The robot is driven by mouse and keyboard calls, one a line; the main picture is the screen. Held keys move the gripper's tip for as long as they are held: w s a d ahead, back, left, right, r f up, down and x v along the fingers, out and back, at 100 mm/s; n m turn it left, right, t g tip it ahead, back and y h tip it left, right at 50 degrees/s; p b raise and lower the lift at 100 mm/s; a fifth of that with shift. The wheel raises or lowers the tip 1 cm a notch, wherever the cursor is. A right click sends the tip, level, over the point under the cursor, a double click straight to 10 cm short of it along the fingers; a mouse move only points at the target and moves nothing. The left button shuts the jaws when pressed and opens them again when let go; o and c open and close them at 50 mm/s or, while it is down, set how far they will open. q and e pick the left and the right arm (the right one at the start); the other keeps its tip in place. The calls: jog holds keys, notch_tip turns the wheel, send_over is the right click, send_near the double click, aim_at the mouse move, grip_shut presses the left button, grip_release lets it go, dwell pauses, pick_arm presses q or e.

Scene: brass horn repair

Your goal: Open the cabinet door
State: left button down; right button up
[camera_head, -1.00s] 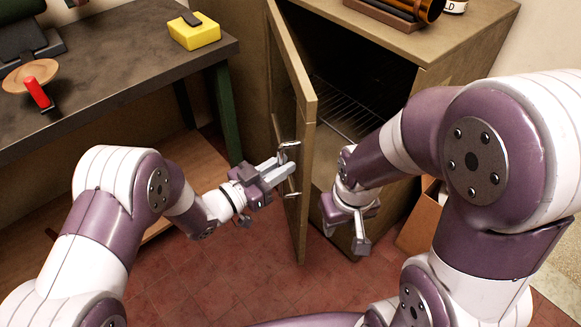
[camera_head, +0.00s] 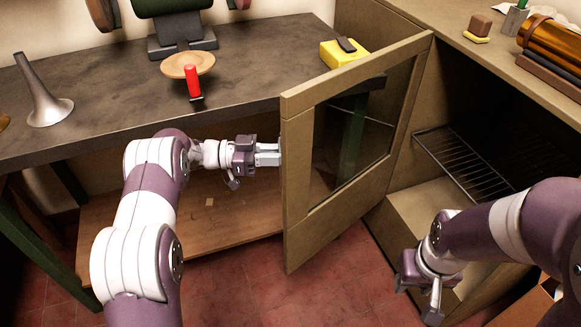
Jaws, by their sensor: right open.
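The cabinet door (camera_head: 298,165), a tan frame with a glass pane, stands swung wide open in the middle of the head view. The cabinet (camera_head: 405,205) is at the right, with its dark inside and a wire rack showing. My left gripper (camera_head: 270,153) is at the door's left edge, on the outer side. Its fingertips and the door handle are hidden behind the door, so its grip cannot be made out. My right gripper (camera_head: 420,292) is open and empty, low in front of the cabinet opening, apart from the door.
A dark workbench (camera_head: 110,105) at the left carries a metal cone (camera_head: 45,95), a red-handled tool (camera_head: 192,80) and a yellow block (camera_head: 342,55). Brass tubing (camera_head: 555,45) lies on the cabinet top. Red tiled floor (camera_head: 325,270) is free below the door.

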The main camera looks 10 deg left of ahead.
pick_arm(q)
jog(key=shift+w+a+r, duration=0.15)
jog(key=shift+w+a, duration=0.3)
jog(key=shift+w, duration=0.2)
